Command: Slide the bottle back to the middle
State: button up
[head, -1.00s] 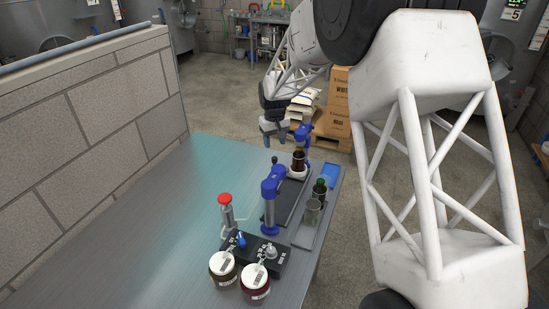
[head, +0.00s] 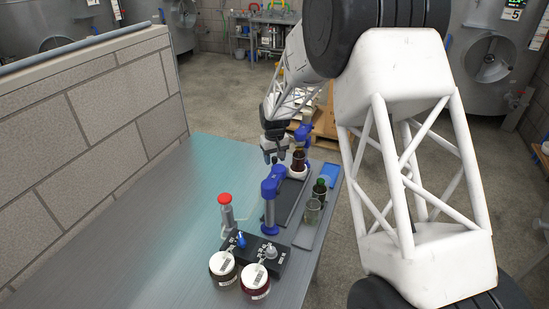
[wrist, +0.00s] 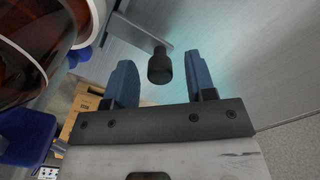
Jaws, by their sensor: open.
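The dark brown bottle (head: 299,160) stands upright on a round white base (head: 297,171) at the far end of a dark grey track plate (head: 289,200). In the wrist view, large brown glass with a white ring (wrist: 22,62) fills the upper left, outside the jaws. My gripper (head: 272,155) is open, just left of the bottle in the head view.
Blue posts (head: 270,200) stand at the near and far ends of the plate. Right of it are a green-topped bottle (head: 319,189), a glass (head: 313,211) and a blue tray (head: 329,175). A red-knobbed stand (head: 226,208) and two lidded jars (head: 223,266) are nearer. The left bench is clear.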

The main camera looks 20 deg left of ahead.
grip_shut()
jog(key=shift+s, duration=0.1)
dwell(0.3)
jog(key=shift+s, duration=4.95)
grip_release()
jog(key=shift+r, duration=0.1)
